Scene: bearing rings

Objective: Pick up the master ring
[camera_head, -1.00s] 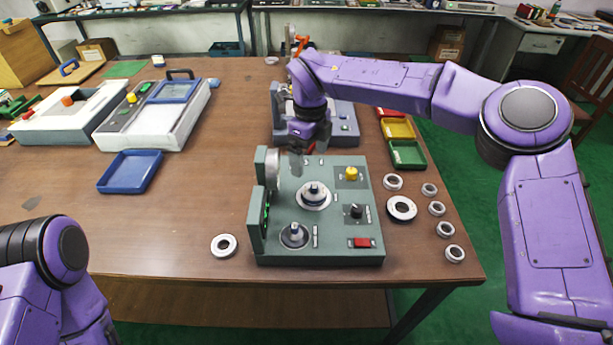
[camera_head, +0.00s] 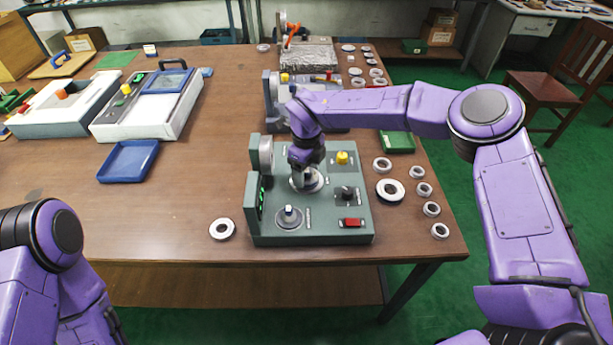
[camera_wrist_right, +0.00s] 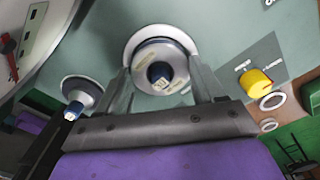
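A grey metal ring (camera_wrist_right: 145,65) with pale label marks sits around a dark-centred post on a white round seat; I take it as the master ring, but its lettering is too small to read. The seat (camera_head: 321,182) shows on the grey-green gauge (camera_head: 333,222) in the head view, where my gripper hides most of the ring. My right gripper (camera_head: 304,183) points down over it. In the right wrist view its fingers (camera_wrist_right: 162,82) are apart, one on each side of the ring; contact cannot be told. My left gripper is out of view; only my left arm shows.
A second post on a dark disc (camera_head: 289,217) stands nearer the front of the gauge. A yellow knob (camera_head: 342,158) and red switch (camera_head: 352,223) are close by. A loose ring (camera_head: 222,229) lies left; a larger ring (camera_head: 389,190) and several small rings lie right.

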